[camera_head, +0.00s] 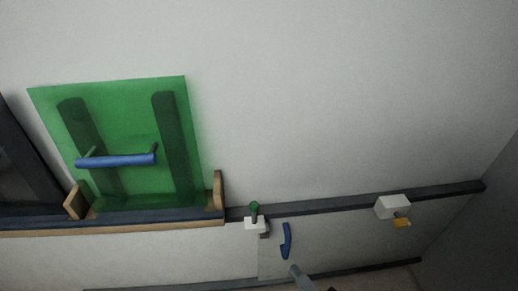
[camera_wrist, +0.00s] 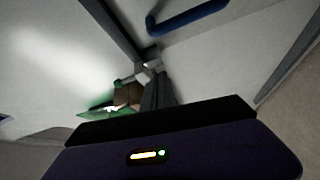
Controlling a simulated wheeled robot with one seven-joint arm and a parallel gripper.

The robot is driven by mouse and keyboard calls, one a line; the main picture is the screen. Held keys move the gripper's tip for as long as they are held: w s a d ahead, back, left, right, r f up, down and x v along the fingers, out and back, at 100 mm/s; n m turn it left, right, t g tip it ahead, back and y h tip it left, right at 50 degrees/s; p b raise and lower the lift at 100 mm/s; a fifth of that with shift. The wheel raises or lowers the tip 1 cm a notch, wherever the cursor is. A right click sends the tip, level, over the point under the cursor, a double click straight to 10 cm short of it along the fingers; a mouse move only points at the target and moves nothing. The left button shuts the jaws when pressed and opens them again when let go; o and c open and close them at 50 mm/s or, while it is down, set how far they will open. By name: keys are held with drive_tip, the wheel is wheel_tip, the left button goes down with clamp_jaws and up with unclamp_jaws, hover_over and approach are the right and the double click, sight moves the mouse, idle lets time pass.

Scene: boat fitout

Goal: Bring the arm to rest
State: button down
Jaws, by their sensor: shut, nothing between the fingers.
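My gripper (camera_wrist: 155,78) shows in the wrist view, its dark fingers together with nothing visible between them. Its dark purple body with a small lit panel fills the bottom of that view. The fingers point towards a pale wall with a dark rail and a blue handle (camera_wrist: 188,18), which looks apart from them. In the head view, I cannot tell whether the grey piece at the bottom edge is part of my arm.
In the head view, a green panel (camera_head: 137,120) with a blue bar handle (camera_head: 117,161) stands on a ledge between wooden end blocks. A dark rail (camera_head: 330,205) carries a white fixture with a green knob (camera_head: 254,207) and a white box (camera_head: 392,206) with a yellow part. A blue handle (camera_head: 286,241) sits below.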

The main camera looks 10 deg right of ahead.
drive_tip(key=s+d+r+m+t+h+p, duration=0.1)
drive_tip(key=s+d+r+m+t+h, duration=0.15)
drive_tip(key=r+m, duration=0.3)
drive_tip(key=s+d+r+m+t+h+p, duration=0.1)
drive_tip(key=d+r+m+h, duration=0.25)
drive_tip(key=r, duration=0.25)
drive_tip(key=s+r+m+g+h+p, duration=0.1)
drive_tip(key=s+r+m+p, duration=0.3)
drive_tip(key=s+r, duration=0.6)
drive_tip(key=s+r+m+g+h+p, duration=0.2)
drive_tip(key=s+r+m+g+p, duration=0.2)
drive_tip(key=s+r+m, duration=0.5)
drive_tip(key=a+f+p+v, duration=0.1)
drive_tip(key=v, duration=0.7)
drive_tip(key=shift+s, duration=0.15)
drive_tip(key=shift+f, duration=0.1)
